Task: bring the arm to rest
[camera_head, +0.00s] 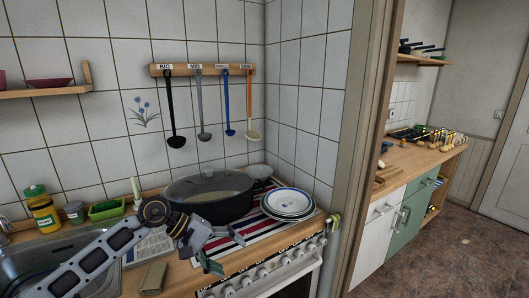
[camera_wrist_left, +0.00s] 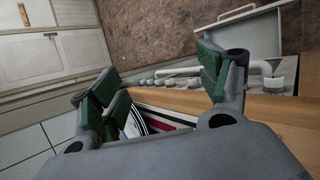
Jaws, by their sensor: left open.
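My left arm reaches in from the lower left in the head view. My left gripper (camera_head: 226,252) is over the front edge of the wooden counter, just in front of the striped cloth and to the left of the stove knobs. It is open, and nothing shows between its fingers. In the left wrist view the two green-padded fingers (camera_wrist_left: 165,88) stand wide apart, with the counter edge and cloth behind them. My right gripper is in neither view.
A large dark pot (camera_head: 209,198) and stacked plates (camera_head: 288,203) stand close behind the gripper. A sink (camera_head: 50,262) lies at left. Ladles (camera_head: 172,110) hang from a wall rack. The oven front (camera_head: 290,275) is below the counter; open floor (camera_head: 440,255) lies at right.

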